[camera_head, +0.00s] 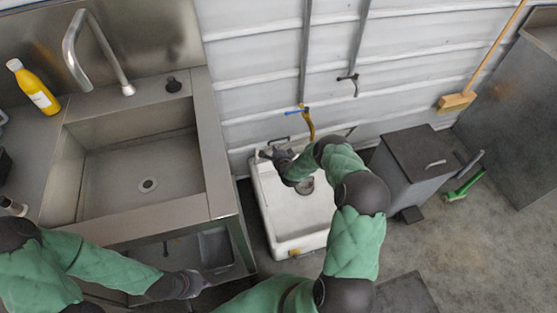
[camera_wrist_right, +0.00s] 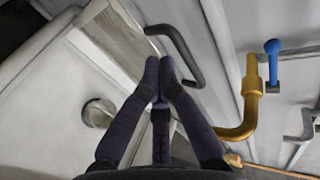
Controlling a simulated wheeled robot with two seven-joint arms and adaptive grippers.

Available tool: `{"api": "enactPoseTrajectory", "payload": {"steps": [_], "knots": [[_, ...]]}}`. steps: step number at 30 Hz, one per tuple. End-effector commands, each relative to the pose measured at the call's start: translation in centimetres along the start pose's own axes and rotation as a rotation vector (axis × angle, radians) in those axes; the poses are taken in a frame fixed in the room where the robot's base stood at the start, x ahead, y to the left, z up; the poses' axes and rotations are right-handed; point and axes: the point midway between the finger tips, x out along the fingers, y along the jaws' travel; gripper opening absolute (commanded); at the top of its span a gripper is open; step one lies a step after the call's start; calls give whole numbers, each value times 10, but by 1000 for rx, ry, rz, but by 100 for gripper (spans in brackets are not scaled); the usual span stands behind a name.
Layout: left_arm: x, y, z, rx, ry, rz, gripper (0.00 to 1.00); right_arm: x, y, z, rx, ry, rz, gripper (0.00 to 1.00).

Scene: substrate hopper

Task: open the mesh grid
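A white basin (camera_head: 302,222) stands on the floor against the wall; its round drain (camera_wrist_right: 98,113) shows in the right wrist view. No mesh pattern is clear, so I cannot pick out the mesh grid for certain. A dark bent handle (camera_wrist_right: 187,52) sits at the basin's wall side, beside a brownish panel (camera_wrist_right: 112,38). My right gripper (camera_head: 268,154) is over the basin's back left corner. In the right wrist view its fingertips (camera_wrist_right: 165,68) are together, beside the handle, with nothing visible between them. My left gripper (camera_head: 190,284) is below the steel sink's front; its fingers are unclear.
A yellow pipe (camera_wrist_right: 249,105) with a blue valve lever (camera_wrist_right: 273,58) is on the wall close to my right gripper. A steel sink (camera_head: 212,165) stands left of the basin. A grey bin (camera_head: 415,165) stands at right, near a green brush (camera_head: 464,187). Open floor lies at lower right.

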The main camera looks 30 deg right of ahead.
Motion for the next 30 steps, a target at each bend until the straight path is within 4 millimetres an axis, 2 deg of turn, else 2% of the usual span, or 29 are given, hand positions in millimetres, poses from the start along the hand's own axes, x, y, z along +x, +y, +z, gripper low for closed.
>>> {"api": "enactPoseTrajectory", "payload": {"steps": [6,20,30], "knots": [[6,-2,0,0,0,0,0,12,-6,1,0,-1,2,0],[5,-2,0,0,0,0,0,15,-10,0,-2,3,16,0],[-6,2,0,0,0,0,0,33,-31,-4,-7,15,191,0]]}}
